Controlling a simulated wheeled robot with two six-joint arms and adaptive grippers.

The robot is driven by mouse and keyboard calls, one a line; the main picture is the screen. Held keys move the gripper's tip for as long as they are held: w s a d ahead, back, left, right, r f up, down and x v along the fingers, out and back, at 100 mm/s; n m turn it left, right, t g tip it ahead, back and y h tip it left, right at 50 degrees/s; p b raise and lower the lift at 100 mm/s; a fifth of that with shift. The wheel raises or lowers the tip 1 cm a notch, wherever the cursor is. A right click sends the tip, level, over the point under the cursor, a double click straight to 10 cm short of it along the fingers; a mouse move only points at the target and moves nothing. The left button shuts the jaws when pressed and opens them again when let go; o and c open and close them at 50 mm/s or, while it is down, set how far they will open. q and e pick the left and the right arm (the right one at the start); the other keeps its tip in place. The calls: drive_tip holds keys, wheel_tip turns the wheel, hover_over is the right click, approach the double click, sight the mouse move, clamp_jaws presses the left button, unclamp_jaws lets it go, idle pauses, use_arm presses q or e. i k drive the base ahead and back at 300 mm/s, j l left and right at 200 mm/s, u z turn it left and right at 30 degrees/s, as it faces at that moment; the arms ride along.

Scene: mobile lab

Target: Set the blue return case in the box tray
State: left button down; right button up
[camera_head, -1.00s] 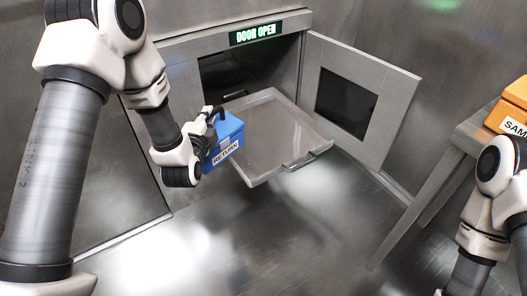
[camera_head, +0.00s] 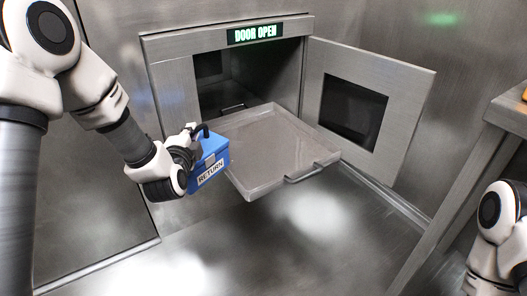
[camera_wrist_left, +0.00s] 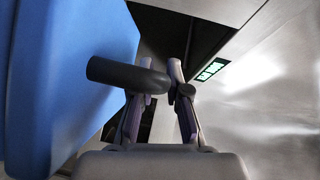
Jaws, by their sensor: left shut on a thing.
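The blue return case (camera_head: 210,165), with a white "RETURN" label and a dark handle, hangs beside the left edge of the box tray (camera_head: 262,178). My left gripper (camera_head: 203,132) is shut on the case's handle. In the left wrist view the dark handle (camera_wrist_left: 125,74) lies at the fingertips of my left gripper (camera_wrist_left: 160,85), and the blue case (camera_wrist_left: 65,75) fills the left side. The tray is grey, empty and slid out of the open box. The right fingertips are not in view; only part of my right arm shows at the lower right.
The metal box (camera_head: 175,95) in the wall has a lit "DOOR OPEN" sign (camera_head: 255,34). Its door (camera_head: 408,95) with a dark window stands open to the right of the tray. A metal table (camera_head: 508,115) stands at the right edge. The floor in front is clear.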

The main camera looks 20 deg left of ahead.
sight(283, 164)
drive_tip(key=i+l, duration=0.75)
drive_tip(key=l, duration=0.2)
